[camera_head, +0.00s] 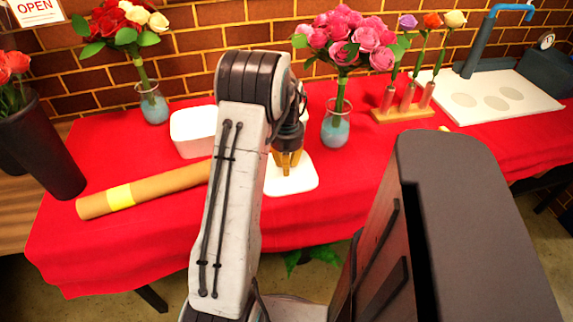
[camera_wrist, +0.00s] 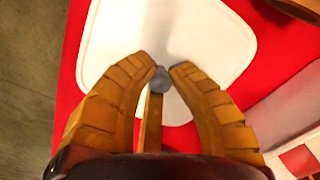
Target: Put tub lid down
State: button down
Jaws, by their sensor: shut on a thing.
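The tub lid (camera_head: 293,180) is a white rounded square with a small grey knob (camera_wrist: 159,80) at its middle. It is over the red cloth near the table's front edge, just right of the white tub (camera_head: 192,132). My gripper (camera_head: 287,160) points down with its yellow-brown fingers closed around the knob; the wrist view shows this too (camera_wrist: 161,72). The lid (camera_wrist: 165,30) looks level, but I cannot tell whether it touches the cloth. My arm hides part of the tub and of the lid in the head view.
A brown paper roll (camera_head: 150,192) lies left, in front of the tub. A glass vase (camera_head: 336,128) with pink roses stands close behind the lid to the right. Another vase (camera_head: 154,105) stands back left. Red cloth (camera_head: 350,185) right of the lid is clear.

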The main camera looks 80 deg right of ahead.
jog(key=shift+f, duration=0.1)
jog(key=c, duration=1.2)
grip_release()
notch_tip(320, 180, up, 12)
jog(key=shift+r+p, duration=0.15)
jog(key=shift+p, duration=0.75)
jog(key=shift+w, duration=0.1)
